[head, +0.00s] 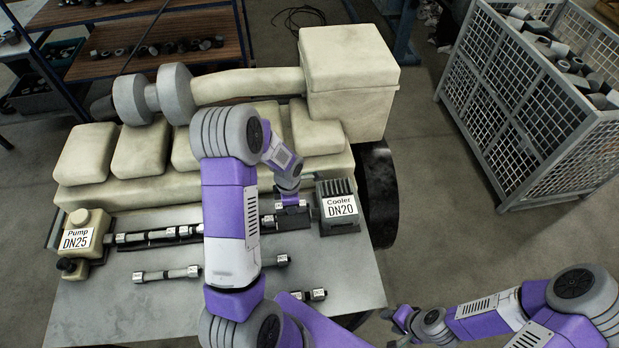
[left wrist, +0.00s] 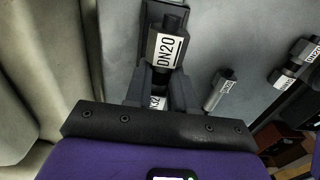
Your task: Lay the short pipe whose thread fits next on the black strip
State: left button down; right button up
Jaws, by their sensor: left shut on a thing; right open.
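The black strip (head: 293,221) runs between the pump marked DN25 (head: 82,238) and the cooler marked DN20 (head: 338,207). Several pipe pieces (head: 150,236) lie in line on its left part. My left gripper (head: 290,197) is at the strip's right part, just left of the cooler. It is shut on a short pipe (left wrist: 168,48) whose white label reads DN20 in the left wrist view; a second label between the fingers is partly hidden. Whether the pipe touches the strip I cannot tell. My right gripper (head: 396,318) is open, off the table's right edge.
Loose pipes lie in front of the strip: a long one (head: 165,273), a short one (head: 276,261) and another (head: 314,295). My left arm hides the strip's middle. Behind stands the cream engine block (head: 345,75). A mesh crate (head: 530,110) stands at the right.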

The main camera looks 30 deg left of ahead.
aim_at(293, 220)
pick_arm(q)
jog(key=shift+w+r, duration=0.1)
jog(key=shift+w, duration=0.05)
jog(key=shift+s+f+b, duration=0.3)
jog(key=shift+f, duration=0.15)
jog(key=shift+w+f+b, duration=0.1)
jog(key=shift+f+b, duration=0.75)
jog(key=shift+f, duration=0.9)
notch_tip(293, 220, down, 3)
jog(key=b, duration=0.3)
jog(key=shift+b, duration=0.3)
jog(key=shift+f+b, duration=0.15)
jog(key=shift+b, duration=0.2)
jog(key=c, duration=0.9)
grip_release()
